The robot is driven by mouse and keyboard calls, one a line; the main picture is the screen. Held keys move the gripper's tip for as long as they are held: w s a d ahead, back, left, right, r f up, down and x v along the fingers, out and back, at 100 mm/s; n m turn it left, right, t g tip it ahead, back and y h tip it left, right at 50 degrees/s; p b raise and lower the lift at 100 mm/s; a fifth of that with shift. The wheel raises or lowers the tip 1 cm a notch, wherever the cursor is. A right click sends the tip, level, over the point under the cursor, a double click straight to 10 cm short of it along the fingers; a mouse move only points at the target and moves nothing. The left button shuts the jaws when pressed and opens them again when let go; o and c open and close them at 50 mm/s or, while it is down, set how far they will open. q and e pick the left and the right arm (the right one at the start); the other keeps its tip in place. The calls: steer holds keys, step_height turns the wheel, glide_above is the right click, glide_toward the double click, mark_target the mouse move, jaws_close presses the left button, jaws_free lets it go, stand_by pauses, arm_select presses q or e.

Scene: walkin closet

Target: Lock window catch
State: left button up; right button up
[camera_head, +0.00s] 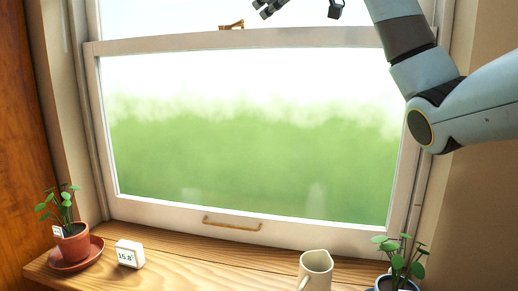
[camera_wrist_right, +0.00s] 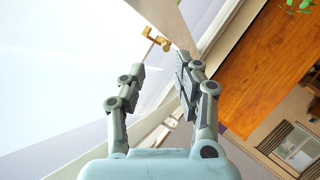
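The brass window catch (camera_head: 232,25) sits on the middle rail of the sash window (camera_head: 200,41), left of centre in the head view. It also shows in the right wrist view (camera_wrist_right: 157,40), beyond the fingertips and apart from them. My right gripper (camera_head: 300,8) is at the top edge of the head view, to the right of the catch and partly cut off. In the right wrist view my right gripper (camera_wrist_right: 160,80) has its two fingers apart with nothing between them. My left gripper is not in view.
A potted plant (camera_head: 73,243), a small white display (camera_head: 129,254), a cream jug (camera_head: 316,270) and another plant (camera_head: 400,265) stand on the wooden sill (camera_head: 190,258). A brass pull (camera_head: 231,224) is on the lower rail. Space before the glass is free.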

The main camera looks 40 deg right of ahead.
steer(key=s+a+f+m+g, duration=0.1)
steer(key=s+a+f+g, duration=0.1)
steer(key=f, duration=1.2)
steer(key=s+a+f+m+g+b, duration=0.1)
steer(key=a+f, duration=0.3)
steer(key=f, duration=1.1)
steer(key=shift+s+a+f+g+h, duration=0.2)
steer(key=shift+s+g+h, duration=0.1)
steer(key=shift+s+g, duration=0.35)
steer(key=n+t+y+b, duration=0.45)
steer(key=t+b, duration=0.25)
steer(key=b, duration=0.5)
glide_toward(232, 25)
steer(key=shift+m+y, duration=0.25)
steer(key=shift+y, duration=0.1)
steer(key=p+x, duration=0.1)
steer(key=x, duration=0.1)
steer(key=p+x, duration=0.3)
steer(key=shift+w+d, duration=0.2)
steer(key=shift+w, duration=0.2)
